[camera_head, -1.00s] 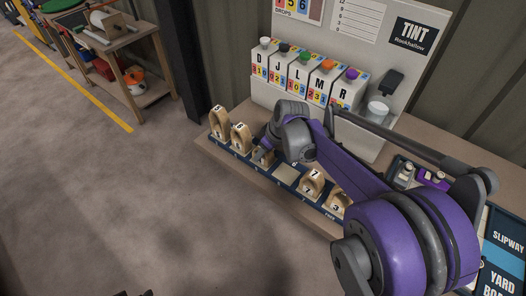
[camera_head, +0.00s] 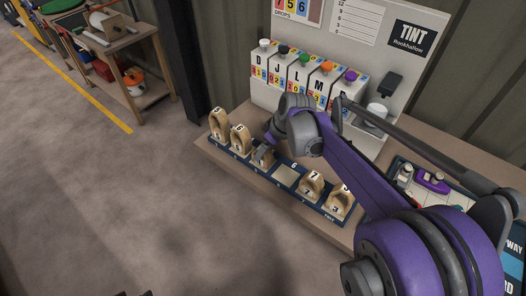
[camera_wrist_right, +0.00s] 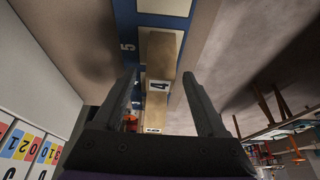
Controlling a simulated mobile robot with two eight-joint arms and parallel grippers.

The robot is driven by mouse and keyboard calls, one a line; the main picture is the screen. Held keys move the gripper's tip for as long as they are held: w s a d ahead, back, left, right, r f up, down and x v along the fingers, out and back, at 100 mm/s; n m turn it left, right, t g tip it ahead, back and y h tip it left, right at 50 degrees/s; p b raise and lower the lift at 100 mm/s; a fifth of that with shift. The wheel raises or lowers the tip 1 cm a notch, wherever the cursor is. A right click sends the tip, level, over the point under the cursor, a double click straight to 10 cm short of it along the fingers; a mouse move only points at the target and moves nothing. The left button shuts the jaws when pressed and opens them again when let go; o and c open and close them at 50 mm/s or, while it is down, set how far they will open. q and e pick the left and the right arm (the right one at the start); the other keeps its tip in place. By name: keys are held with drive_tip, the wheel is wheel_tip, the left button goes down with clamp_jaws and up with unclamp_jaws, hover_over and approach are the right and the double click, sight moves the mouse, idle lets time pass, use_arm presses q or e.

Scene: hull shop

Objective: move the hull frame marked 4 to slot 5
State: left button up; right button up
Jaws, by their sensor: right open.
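The hull frame marked 4 (camera_wrist_right: 158,85) is a pale wooden piece in the right wrist view, between the two fingers of my right gripper (camera_wrist_right: 159,76). The fingers are apart, with a gap on each side of it. In the head view this frame (camera_head: 263,156) stands in the third place of the rack (camera_head: 325,211), partly behind my right gripper (camera_head: 271,140). Whether it is fully seated is hard to tell. My left gripper is not clearly in view.
Two wooden frames (camera_head: 219,122) stand to its left. Behind are lettered dispensers (camera_head: 298,76) and a tint board (camera_head: 410,35).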

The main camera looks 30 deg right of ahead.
drive_tip(key=v, duration=0.8)
drive_tip(key=s+a+f+m, duration=0.1)
drive_tip(key=s+a+f, duration=0.2)
drive_tip(key=s, duration=0.3)
drive_tip(key=s+a+f+m+h, duration=0.1)
drive_tip(key=s+a+f+m, duration=0.1)
drive_tip(key=s+a+f, duration=0.2)
drive_tip(key=s+a+f+m+t, duration=0.1)
drive_tip(key=s+a+f, duration=0.2)
drive_tip(key=s+a, duration=0.2)
drive_tip(key=s, duration=0.3)
drive_tip(key=shift+s+f+m+h+p, duration=0.3)
drive_tip(key=shift+s+f+p, duration=0.05)
drive_tip(key=shift+f+p, duration=0.05)
